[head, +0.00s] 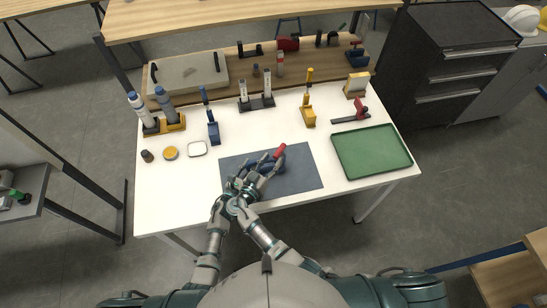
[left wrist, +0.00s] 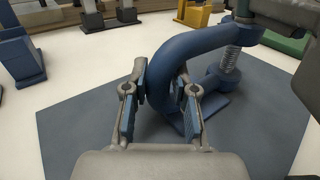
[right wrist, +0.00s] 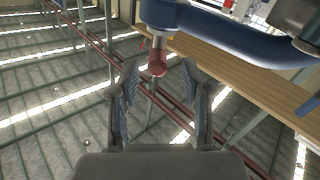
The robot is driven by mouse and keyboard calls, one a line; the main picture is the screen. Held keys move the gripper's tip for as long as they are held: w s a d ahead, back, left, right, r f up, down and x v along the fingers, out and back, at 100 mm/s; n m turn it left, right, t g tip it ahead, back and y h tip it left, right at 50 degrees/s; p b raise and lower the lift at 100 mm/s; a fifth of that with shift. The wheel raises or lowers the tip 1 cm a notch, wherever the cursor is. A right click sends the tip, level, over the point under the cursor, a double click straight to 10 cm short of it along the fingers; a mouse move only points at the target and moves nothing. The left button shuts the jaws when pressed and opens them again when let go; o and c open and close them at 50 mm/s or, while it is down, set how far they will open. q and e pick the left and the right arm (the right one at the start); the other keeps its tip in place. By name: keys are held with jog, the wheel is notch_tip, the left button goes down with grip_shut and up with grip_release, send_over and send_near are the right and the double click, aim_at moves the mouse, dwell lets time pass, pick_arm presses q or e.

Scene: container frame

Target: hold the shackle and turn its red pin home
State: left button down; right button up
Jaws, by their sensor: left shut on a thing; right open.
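The blue shackle (left wrist: 175,60) shows its curved bow in the left wrist view. My left gripper (left wrist: 160,85) is shut on the bow. A threaded shaft (left wrist: 232,58) spans the opening above the lower lug. In the right wrist view, the pin's red end (right wrist: 157,62) hangs below the blue shackle body (right wrist: 235,42). My right gripper (right wrist: 160,75) is open, with its fingers on either side of the red end and no contact visible. In the head view, both hands crowd the shackle (head: 266,168) and hide part of it; the red piece (head: 279,151) shows beyond them.
The grey mat (head: 300,180) lies under the hands on the white table. A green tray (head: 372,152) is to the right. A white-lidded dish (head: 197,149) and a yellow round piece (head: 171,153) are to the left. Tool stands line the back.

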aim_at(281, 148)
jog(key=v, duration=0.4)
jog(key=x, duration=1.1)
jog(key=shift+w+d, duration=0.1)
jog(key=shift+d, duration=0.05)
